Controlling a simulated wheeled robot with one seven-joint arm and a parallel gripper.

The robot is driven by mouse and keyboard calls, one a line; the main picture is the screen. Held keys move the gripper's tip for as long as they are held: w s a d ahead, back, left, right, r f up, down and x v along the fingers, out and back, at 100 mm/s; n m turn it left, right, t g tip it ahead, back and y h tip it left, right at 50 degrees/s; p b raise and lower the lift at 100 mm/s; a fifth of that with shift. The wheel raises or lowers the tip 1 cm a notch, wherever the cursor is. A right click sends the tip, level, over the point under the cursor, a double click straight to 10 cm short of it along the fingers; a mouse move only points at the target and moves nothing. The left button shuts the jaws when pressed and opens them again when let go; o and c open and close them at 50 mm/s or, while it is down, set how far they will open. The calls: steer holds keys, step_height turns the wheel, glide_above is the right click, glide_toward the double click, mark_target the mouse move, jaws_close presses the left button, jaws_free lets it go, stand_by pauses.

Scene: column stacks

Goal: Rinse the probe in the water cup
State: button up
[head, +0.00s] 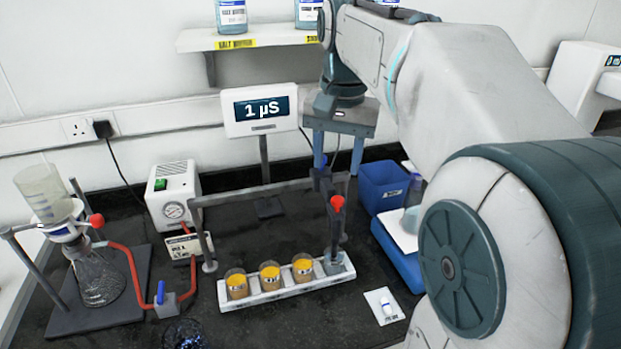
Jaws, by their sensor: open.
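My gripper (338,168) points down at the back of the bench, its two fingers apart, with nothing seen between them. A slim grey upright with a red top (337,204) stands below it, its lower end at a clear-grey cup (334,264) at the right end of a white rack. It may be the probe; I cannot tell whether its tip is inside the cup. Three cups with orange-yellow contents, the left one (237,284), fill the rest of the rack (290,291). The meter (261,109) reads 1 µS. Which cup is the water cup is not readable.
A grey rail (250,190) crosses behind the cups. A filter flask (97,280) and a pump (173,193) stand left. A blue bin (382,187) and blue tray (398,252) stand right. A white card (384,306) lies in front. My arm hides the right side.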

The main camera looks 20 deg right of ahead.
mark_target(338, 199)
steer(key=w+d+r+m, duration=0.2)
steer(key=w+r, duration=0.1)
steer(key=shift+g, duration=0.4)
step_height(338, 199, down, 14)
steer(key=shift+r+b, duration=0.25)
steer(key=shift+b, duration=0.7)
